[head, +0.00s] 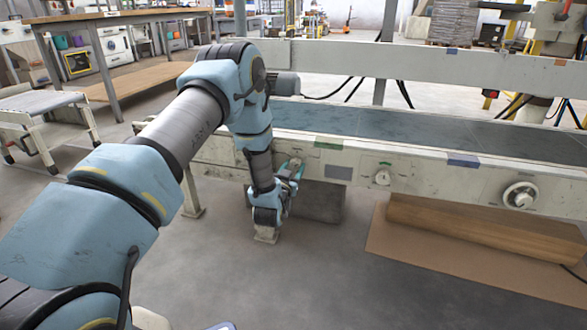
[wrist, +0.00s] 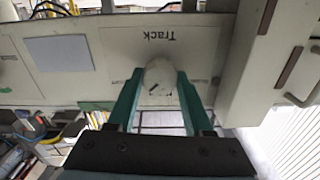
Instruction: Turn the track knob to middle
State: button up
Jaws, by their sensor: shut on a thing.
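The track knob (wrist: 160,82) is a round off-white knob on the conveyor's pale side panel (wrist: 110,50), under the label "Track", which appears upside down in the wrist view. My gripper (wrist: 158,92) has its two teal fingers on either side of the knob and is shut on it. In the head view my gripper (head: 291,170) reaches the left part of the conveyor's side panel, and the arm and fingers mostly hide the knob there. The knob's pointer direction is not clear to me.
Farther right on the same panel are a small white knob (head: 382,177) and a larger round dial (head: 520,195). The dark conveyor belt (head: 420,132) runs above. A brown cardboard sheet (head: 430,255) lies on the floor below. Open floor lies in front.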

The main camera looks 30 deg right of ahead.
grip_shut()
jog(key=shift+n, duration=0.3)
jog(key=n+p, duration=0.1)
jog(key=n, duration=0.3)
jog(key=shift+a, duration=0.1)
jog(key=shift+n+p, duration=0.35)
jog(key=shift+n, duration=1.65)
jog(key=o, duration=0.6)
grip_release()
